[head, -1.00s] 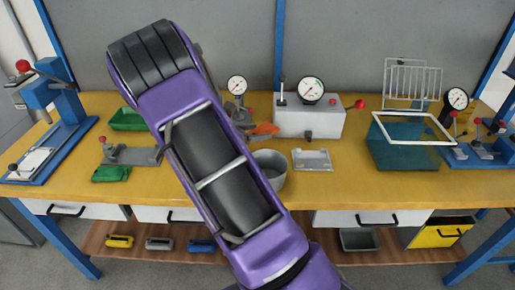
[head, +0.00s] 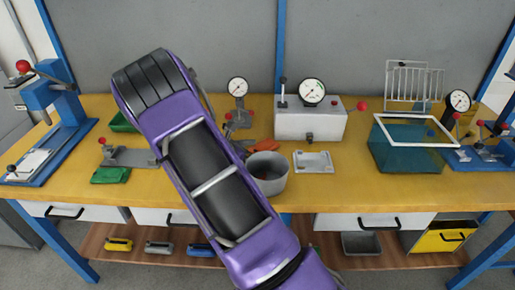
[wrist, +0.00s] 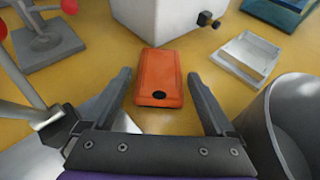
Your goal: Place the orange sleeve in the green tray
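The orange sleeve (wrist: 158,78) lies flat on the yellow bench, with a dark round hole in its near end. In the head view the sleeve (head: 262,146) shows only partly, between my arm and the white gauge box. My gripper (wrist: 158,74) is open and empty. In the wrist view its fingers stand to the left and right of the sleeve with gaps on both sides, apparently not touching it. In the head view my arm hides the gripper. The green tray (head: 124,122) is at the left back of the bench, its right part hidden behind my arm.
A grey bucket (head: 268,173) stands close to the right finger.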

